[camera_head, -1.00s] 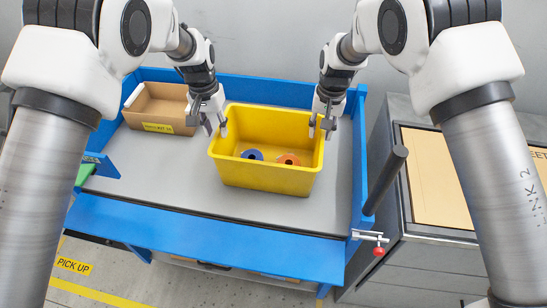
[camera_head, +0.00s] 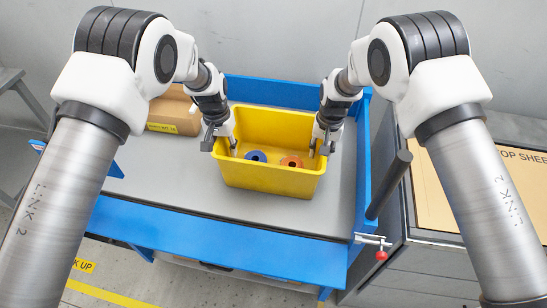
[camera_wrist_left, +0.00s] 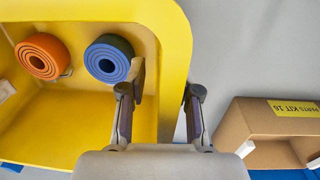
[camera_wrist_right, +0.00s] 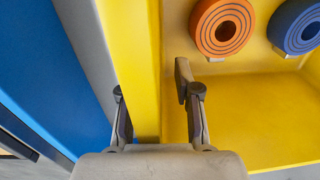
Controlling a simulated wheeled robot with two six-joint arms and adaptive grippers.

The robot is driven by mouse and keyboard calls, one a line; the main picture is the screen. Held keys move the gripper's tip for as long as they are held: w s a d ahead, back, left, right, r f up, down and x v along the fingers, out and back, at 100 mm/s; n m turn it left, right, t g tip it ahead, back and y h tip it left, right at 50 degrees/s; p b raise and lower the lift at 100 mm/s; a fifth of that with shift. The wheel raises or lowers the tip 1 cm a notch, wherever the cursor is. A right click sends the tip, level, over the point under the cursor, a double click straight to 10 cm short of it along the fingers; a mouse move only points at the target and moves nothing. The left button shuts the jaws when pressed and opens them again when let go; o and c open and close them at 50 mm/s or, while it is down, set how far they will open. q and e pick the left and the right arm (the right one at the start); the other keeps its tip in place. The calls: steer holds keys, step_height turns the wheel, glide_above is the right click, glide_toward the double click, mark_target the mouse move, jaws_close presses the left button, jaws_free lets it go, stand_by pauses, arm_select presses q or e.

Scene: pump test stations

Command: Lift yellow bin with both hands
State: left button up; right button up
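The yellow bin (camera_head: 268,178) stands upright on the grey bench top. A blue roll (camera_head: 256,156) and an orange roll (camera_head: 291,162) lie inside it. My left gripper (camera_head: 221,146) is at the bin's left wall. In the left wrist view its open fingers (camera_wrist_left: 158,95) straddle that wall, one inside the bin and one outside. My right gripper (camera_head: 320,149) is at the right wall. In the right wrist view its open fingers (camera_wrist_right: 152,92) straddle the wall, with a gap beside it on the inner side. Whether any finger touches the bin is not clear.
The bench (camera_head: 200,225) has a raised blue edge at the back and right. A cardboard box (camera_head: 172,110) stands to the left of the bin, partly behind my left arm. A grey cabinet (camera_head: 440,255) with a dark cylindrical bar (camera_head: 388,185) is at the right. The bench front is clear.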

mark_target(224, 139)
arm_select(q)
jaws_close()
arm_select(e)
jaws_close()
arm_select(q)
steer(key=shift+r, duration=0.1)
